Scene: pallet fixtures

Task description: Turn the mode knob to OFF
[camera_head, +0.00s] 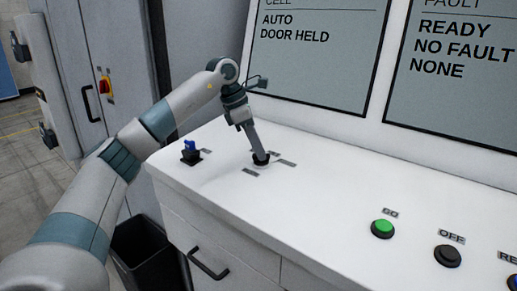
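The mode knob (262,161) appears to be the small black knob on the white console top, with small labels around it that are too small to read. My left gripper (259,154) reaches down onto it from above, its fingertips at the knob and covering most of it. The fingers show as one narrow grey bar, so I cannot tell whether they are closed on the knob. The knob's pointer direction is hidden. My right gripper is not in view.
A blue-handled switch (190,147) stands to the left on the console (320,205). A green button (383,228) and a black button labelled OFF (447,255) are at the right. Display panels (320,60) rise behind. A dark bin (145,250) stands below left.

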